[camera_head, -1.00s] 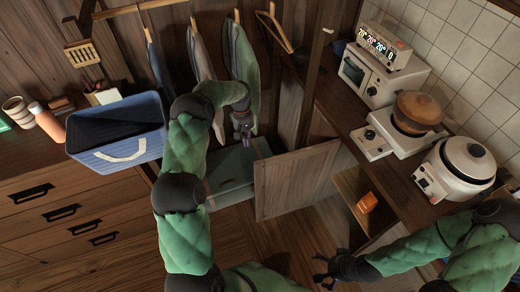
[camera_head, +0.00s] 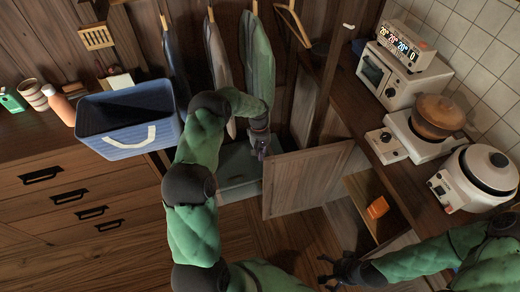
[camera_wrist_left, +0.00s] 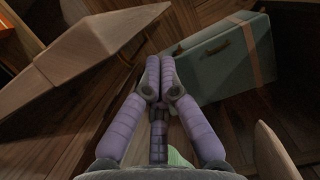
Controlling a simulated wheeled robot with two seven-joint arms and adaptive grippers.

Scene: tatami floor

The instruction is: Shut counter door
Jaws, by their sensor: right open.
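The wooden counter door (camera_head: 305,182) stands open, swung out from the counter on the right, with the cabinet interior (camera_head: 362,192) exposed. My left gripper (camera_head: 262,154) is at the door's upper left corner in the head view. In the left wrist view the fingers (camera_wrist_left: 161,75) are together with nothing between them, and the door (camera_wrist_left: 105,45) lies to their left with a small gap in the picture. My right gripper (camera_head: 330,274) is open and empty, low in the head view, below the cabinet opening.
An orange item (camera_head: 378,208) sits inside the cabinet. The counter (camera_head: 400,185) holds an oven (camera_head: 393,75), a pot (camera_head: 437,117) and a rice cooker (camera_head: 475,180). A green-grey case (camera_head: 238,165) stands behind the door. Clothes (camera_head: 255,65) hang above.

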